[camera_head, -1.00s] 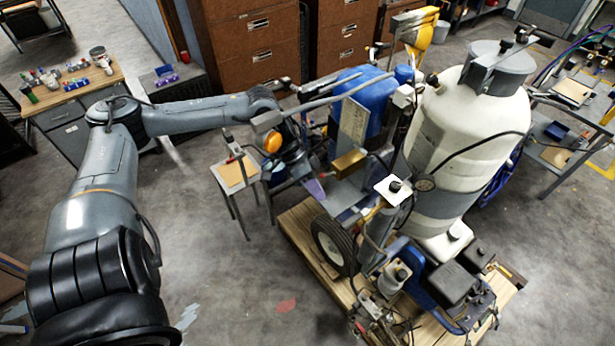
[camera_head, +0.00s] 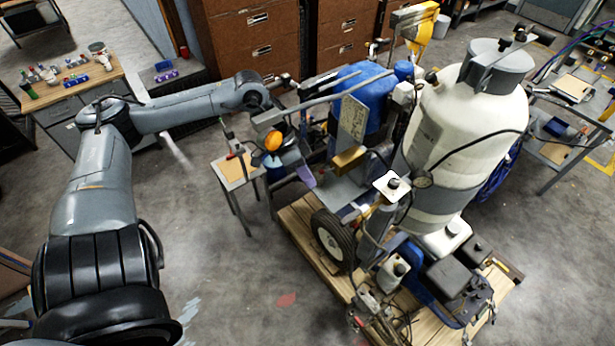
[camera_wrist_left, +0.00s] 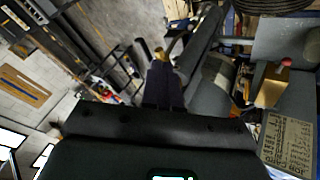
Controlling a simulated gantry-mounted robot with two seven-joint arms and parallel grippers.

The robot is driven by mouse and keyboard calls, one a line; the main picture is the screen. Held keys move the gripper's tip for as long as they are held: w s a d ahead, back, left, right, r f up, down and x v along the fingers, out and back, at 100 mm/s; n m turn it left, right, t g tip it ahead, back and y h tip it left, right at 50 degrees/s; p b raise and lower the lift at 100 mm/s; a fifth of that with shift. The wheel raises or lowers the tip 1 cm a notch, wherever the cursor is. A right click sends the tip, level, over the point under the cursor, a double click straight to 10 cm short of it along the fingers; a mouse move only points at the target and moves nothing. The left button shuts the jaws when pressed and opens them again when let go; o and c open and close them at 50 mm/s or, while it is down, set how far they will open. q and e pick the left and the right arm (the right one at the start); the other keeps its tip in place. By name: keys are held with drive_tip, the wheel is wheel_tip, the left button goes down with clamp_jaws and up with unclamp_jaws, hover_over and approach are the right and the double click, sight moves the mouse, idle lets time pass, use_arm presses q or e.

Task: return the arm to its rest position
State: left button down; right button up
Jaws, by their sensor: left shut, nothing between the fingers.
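My left arm comes in from the left in the head view, bends at its elbow and reaches right toward the line striper (camera_head: 465,135). My left gripper (camera_head: 286,82) is at the end of this arm, beyond the striper's handlebar end, small and partly lost against the brown cabinets. It is shut and holds nothing. In the left wrist view, the dark gripper body fills the bottom and a dark finger block (camera_wrist_left: 162,88) stands above it. A grey bar runs close beside it; I cannot tell whether they touch. My right gripper is in neither view.
The striper stands on a wooden pallet (camera_head: 300,225), with a blue tank (camera_head: 362,95) and handlebar near my wrist. A small side table (camera_head: 232,170) stands below my forearm. A workbench (camera_head: 75,80) with small items lies behind my elbow. The floor at front centre is clear.

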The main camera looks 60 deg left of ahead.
use_arm(q)
drive_tip(key=shift+s+f, duration=0.1)
idle(0.3)
drive_tip(key=s+d+f+n+t+h, duration=0.15)
drive_tip(key=s+d+f+h, duration=0.35)
drive_tip(key=d+f, duration=0.7)
drive_tip(key=w+d+r+n+t+y, duration=0.1)
drive_tip(key=d+n+t+y, duration=0.15)
drive_tip(key=d, duration=0.55)
drive_tip(key=w+d+r+n+t+y, duration=0.1)
drive_tip(key=d+t+y, duration=0.25)
drive_tip(key=d, duration=0.35)
drive_tip(key=s+a+m+g+y, duration=0.2)
drive_tip(key=s+a+g+y, duration=0.2)
drive_tip(key=s+g, duration=0.3)
drive_tip(key=shift+s+f+m+y, duration=0.4)
drive_tip(key=shift+s+y, duration=0.3)
drive_tip(key=shift+s, duration=0.25)
drive_tip(key=shift+a, duration=0.1)
